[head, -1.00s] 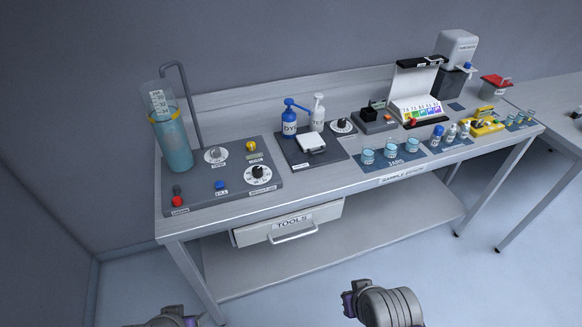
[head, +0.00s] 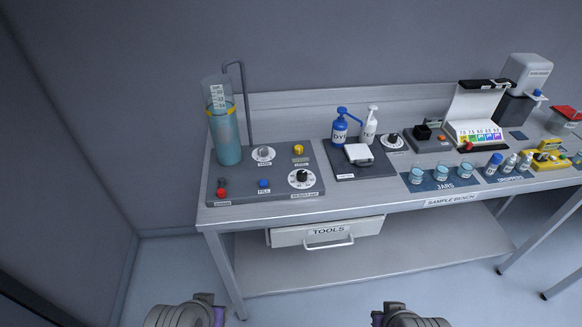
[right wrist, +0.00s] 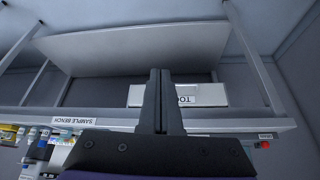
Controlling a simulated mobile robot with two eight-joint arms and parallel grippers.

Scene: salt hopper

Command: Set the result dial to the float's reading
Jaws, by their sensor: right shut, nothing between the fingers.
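A tall clear cylinder (head: 228,148) of blue liquid stands at the left of the bench, with a yellow ring near its top. The float's white scale stem (head: 217,97) sticks up inside it; its marks are too small to read. On the grey panel, a white dial with a black knob (head: 301,177) sits at the front right; its small label and setting are unclear. A second white dial (head: 263,153) with a grey knob sits behind it. My right gripper (right wrist: 160,74) is shut and empty, away from the bench. My left arm shows at the bottom left; its fingertips are hidden.
The panel also bears a red button (head: 221,193), a blue FILL button (head: 263,183) and a yellow knob (head: 298,148). Dye bottles (head: 340,128), jars (head: 441,171) and a colour chart (head: 477,133) stand to the right. A TOOLS drawer (head: 328,231) hangs below. Floor before the bench is clear.

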